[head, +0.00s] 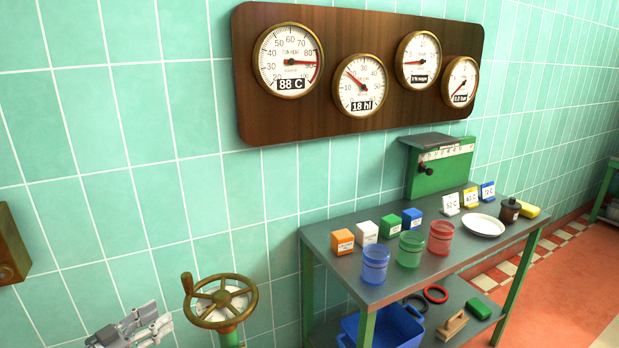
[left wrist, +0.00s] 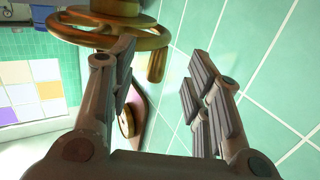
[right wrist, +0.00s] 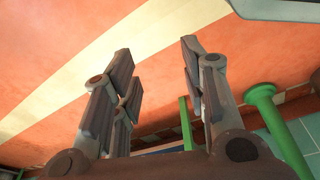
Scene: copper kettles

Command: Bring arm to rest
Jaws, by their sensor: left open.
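My left gripper (head: 140,328) shows at the bottom left of the head view, near the tiled wall and left of a brass handwheel (head: 220,303). In the left wrist view its fingers (left wrist: 160,62) stand apart with nothing between them. The handwheel (left wrist: 105,38) shows beyond the left finger there, with its knob close to the gap; I see no clear contact. My right gripper is outside the head view. In the right wrist view its fingers (right wrist: 157,55) are apart and empty, over the orange floor with a cream stripe.
A green-legged table (head: 325,235) at right bears colored boxes, glass jars, small signs, a white plate (head: 483,226) and a dark bottle. A blue crate (head: 390,328) sits below. A gauge board (head: 350,75) hangs above. A green post (right wrist: 262,100) shows beside my right gripper.

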